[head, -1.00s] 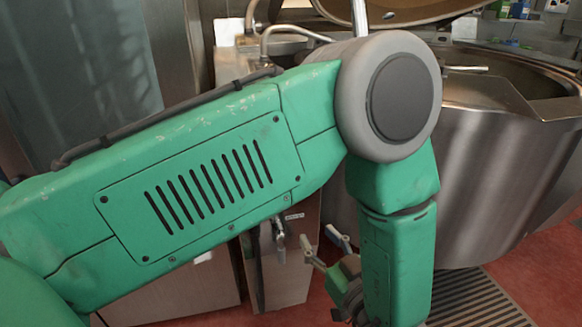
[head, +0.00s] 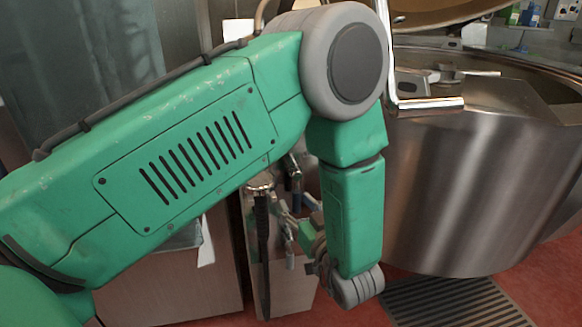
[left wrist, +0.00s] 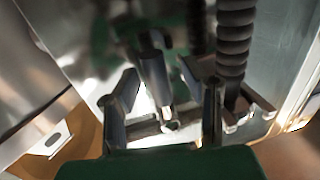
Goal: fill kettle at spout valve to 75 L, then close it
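The steel kettle (head: 450,190) stands at the right in the head view, its lid raised. A bent steel spout pipe (head: 425,104) ends by its near rim. My left gripper (head: 296,208) is low in front of the steel pillar, partly hidden by my forearm. In the left wrist view the left gripper (left wrist: 162,88) has its fingers apart, with a short metal lever (left wrist: 154,72) between them. The lever looks like part of a valve; I cannot tell whether the fingers touch it. Any volume readout and the water are not visible. My right gripper is not in view.
A black hose (head: 262,250) hangs from a metal fitting left of my left gripper; it shows close on the right in the left wrist view (left wrist: 234,50). A floor drain grate (head: 450,302) lies below the kettle. Steel cabinets stand at the left.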

